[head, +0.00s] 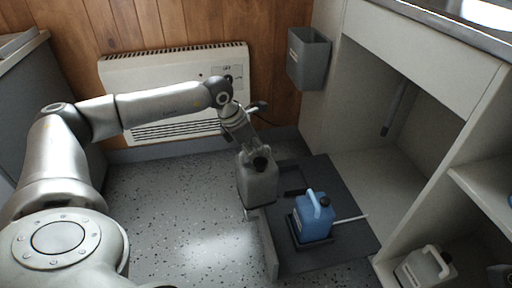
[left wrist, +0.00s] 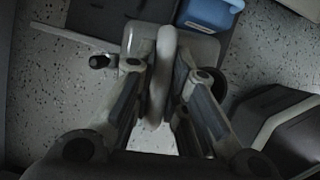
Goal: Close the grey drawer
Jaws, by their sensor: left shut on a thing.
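The grey drawer (head: 347,262) is pulled out of the low cabinet; its front panel (head: 268,248) faces left. A blue jug (head: 316,222) stands upright in it in a dark holder; part of it shows in the left wrist view (left wrist: 208,14). My left gripper (head: 246,147) is shut on the handle (left wrist: 163,65) of a grey jug (head: 258,187) with a black cap. This jug is roughly upright at the far end of the drawer front. I cannot tell whether it touches anything below. My right gripper is not in view.
A pale jug (head: 424,267) sits in the cabinet at lower right. A grey bin (head: 309,58) hangs on the cabinet side. A white heater (head: 176,88) stands along the wooden wall. Speckled floor left of the drawer (head: 190,220) is clear. A pale rod (head: 350,218) lies beside the blue jug.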

